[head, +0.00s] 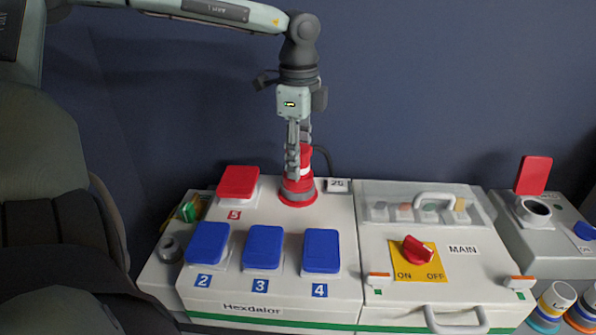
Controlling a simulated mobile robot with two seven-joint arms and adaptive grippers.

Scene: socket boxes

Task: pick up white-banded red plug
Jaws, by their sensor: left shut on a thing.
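The white-banded red plug (305,153) stands upright at the back of the white box, with its white band showing below its red top. A black cable runs from it to the right. Below it is a red and grey socket collar (297,192); the plug appears to sit in it, though the fingers partly hide the joint. My left gripper (293,170) comes down from above and is shut on the plug. Its fingers cover the plug's left side. My right gripper is not in view.
The white box carries a red cover (238,182) and blue covers (264,248) over other sockets. To the right is a MAIN box with a red switch (417,250) and a handled clear lid (425,205). An open red-lidded socket (535,210) is farther right. Banded plugs (555,300) stand at lower right.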

